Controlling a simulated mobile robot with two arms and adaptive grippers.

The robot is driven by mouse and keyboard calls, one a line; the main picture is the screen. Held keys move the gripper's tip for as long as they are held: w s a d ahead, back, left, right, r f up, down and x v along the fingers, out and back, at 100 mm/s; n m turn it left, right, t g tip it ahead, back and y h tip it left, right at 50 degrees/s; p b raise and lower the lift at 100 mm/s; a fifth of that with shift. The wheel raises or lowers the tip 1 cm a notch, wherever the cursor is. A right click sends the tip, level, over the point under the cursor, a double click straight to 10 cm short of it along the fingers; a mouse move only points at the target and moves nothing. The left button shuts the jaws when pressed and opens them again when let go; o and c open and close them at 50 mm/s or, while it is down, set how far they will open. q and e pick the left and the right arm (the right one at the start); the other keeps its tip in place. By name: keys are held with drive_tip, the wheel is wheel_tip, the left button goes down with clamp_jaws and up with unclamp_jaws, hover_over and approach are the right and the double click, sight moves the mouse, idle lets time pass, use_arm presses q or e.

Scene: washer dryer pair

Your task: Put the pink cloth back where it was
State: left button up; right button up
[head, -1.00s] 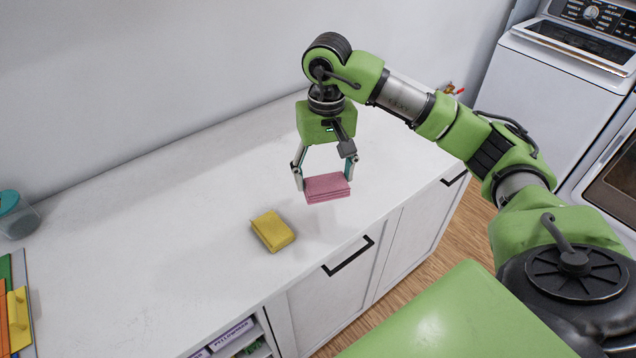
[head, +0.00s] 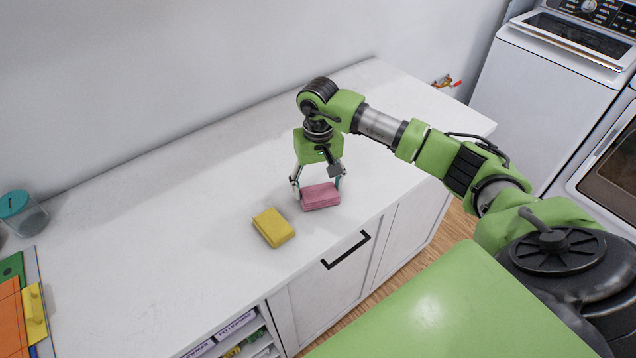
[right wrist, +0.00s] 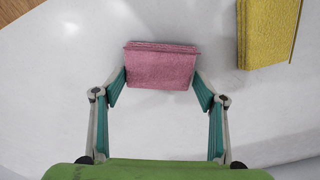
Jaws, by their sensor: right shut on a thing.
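The pink cloth (head: 321,197) is a folded pad at the right gripper's fingertips, low over the white counter; I cannot tell whether it touches the counter. My right gripper (head: 317,186) points down and is shut on the cloth. In the right wrist view the pink cloth (right wrist: 160,66) sits between the two teal-padded fingertips of the right gripper (right wrist: 160,84). A folded yellow cloth (head: 273,228) lies on the counter to the left of the pink one; it also shows in the right wrist view (right wrist: 267,35). My left gripper is not in view.
The white counter (head: 150,240) is clear around the cloths. A teal-lidded container (head: 22,214) and colored folders (head: 20,310) are at the far left. A drawer handle (head: 346,250) is on the counter's front. A white washer (head: 545,95) stands at the right.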

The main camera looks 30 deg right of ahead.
sight(318, 189)
drive_tip(key=shift+f, duration=0.1)
drive_tip(key=o, duration=1)
drive_tip(key=shift+w+r, duration=0.1)
drive_tip(key=shift+r, duration=0.25)
wheel_tip(318, 189, up, 12)
drive_tip(key=b, duration=0.4)
drive_tip(key=shift+f, duration=0.2)
drive_tip(key=shift+s+f, duration=0.1)
drive_tip(key=shift+s, duration=0.1)
